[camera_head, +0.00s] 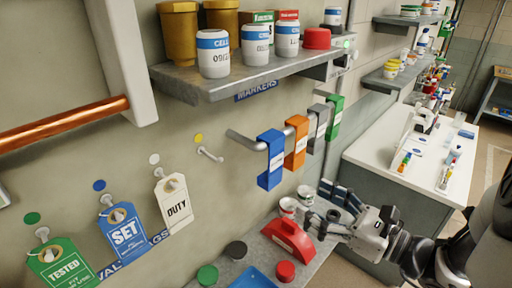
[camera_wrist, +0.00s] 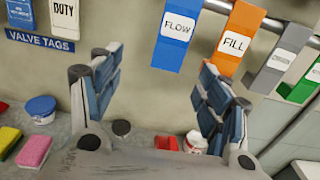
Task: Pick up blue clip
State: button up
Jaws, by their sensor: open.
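The blue clip (camera_head: 270,160) hangs on a wall rail, at the left end of a row of clips. In the wrist view the blue clip (camera_wrist: 176,38) reads FLOW and hangs at the top, beyond the gap between my fingers. My gripper (camera_head: 322,203) is open and empty, to the right of and lower than the blue clip in the head view. In the wrist view my gripper (camera_wrist: 160,78) has its two fingers spread wide and apart from the clip.
An orange clip (camera_head: 296,141), a grey clip (camera_head: 320,122) and a green clip (camera_head: 335,116) hang right of it. A shelf with jars (camera_head: 240,82) juts out above. A red object (camera_head: 288,240) and lids lie on the lower shelf. Valve tags (camera_head: 125,232) hang at left.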

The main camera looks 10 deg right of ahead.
aim_at(274, 175)
jog(key=x, duration=0.8)
jog(key=d+x, duration=0.1)
jog(key=x, duration=0.3)
jog(key=shift+w+a+b, duration=0.1)
jog(key=shift+w+b, duration=0.3)
jog(key=x, duration=0.5)
jog(key=shift+w+d+r, duration=0.2)
jog(key=shift+w+d, duration=0.05)
jog(key=shift+w, duration=0.1)
jog(key=shift+c, duration=0.2)
jog(key=c, duration=1.3)
